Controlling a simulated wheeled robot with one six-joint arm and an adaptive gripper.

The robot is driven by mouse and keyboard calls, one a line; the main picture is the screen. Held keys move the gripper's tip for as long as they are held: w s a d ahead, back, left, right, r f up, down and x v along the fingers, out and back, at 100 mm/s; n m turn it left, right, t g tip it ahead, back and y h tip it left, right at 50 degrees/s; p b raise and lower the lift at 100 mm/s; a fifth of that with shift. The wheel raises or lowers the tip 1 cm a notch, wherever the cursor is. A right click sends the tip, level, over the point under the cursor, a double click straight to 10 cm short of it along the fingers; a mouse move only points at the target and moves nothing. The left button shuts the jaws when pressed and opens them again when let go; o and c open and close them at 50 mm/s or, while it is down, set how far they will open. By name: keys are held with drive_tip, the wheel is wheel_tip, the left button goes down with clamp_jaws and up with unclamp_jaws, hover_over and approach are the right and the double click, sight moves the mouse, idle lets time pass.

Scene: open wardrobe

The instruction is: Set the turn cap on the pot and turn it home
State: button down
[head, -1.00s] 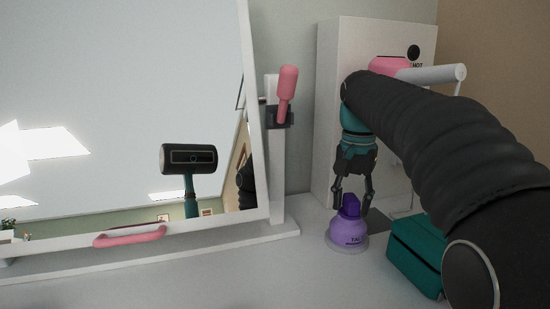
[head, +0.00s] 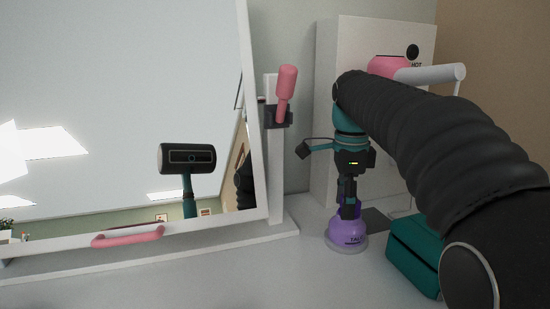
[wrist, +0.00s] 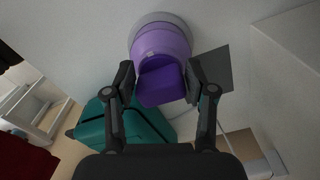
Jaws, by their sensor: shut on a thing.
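The purple pot (head: 345,234) stands upright on the white surface, on a pale round base, with lettering on its front. In the wrist view the pot (wrist: 161,42) shows at the top centre. The dark purple turn cap (wrist: 160,86) is between the two fingers, at the pot's mouth. My gripper (wrist: 160,82) is shut on the cap, one finger on each side of it. In the head view my gripper (head: 349,208) points down over the pot and its fingers hide most of the cap. I cannot tell whether the cap is fully seated.
A teal box (head: 414,250) stands close to the right of the pot. A dark flat square (head: 376,222) lies behind it. A white cabinet (head: 330,120) with a pink and white fitting stands behind. A framed mirror (head: 130,120) with a pink handle is left. The front surface is clear.

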drive_tip(key=shift+s+d+m, duration=0.1)
drive_tip(key=shift+d+m, duration=0.15)
drive_tip(key=shift+m, duration=0.15)
drive_tip(key=c, duration=0.8)
unclamp_jaws()
drive_tip(key=shift+d, duration=0.1)
drive_tip(key=o, duration=0.5)
drive_tip(key=shift+d, duration=0.4)
drive_tip(key=shift+a, duration=0.1)
drive_tip(key=shift+o, duration=1)
drive_tip(key=shift+a+r, duration=0.1)
drive_tip(key=shift+r, duration=3.95)
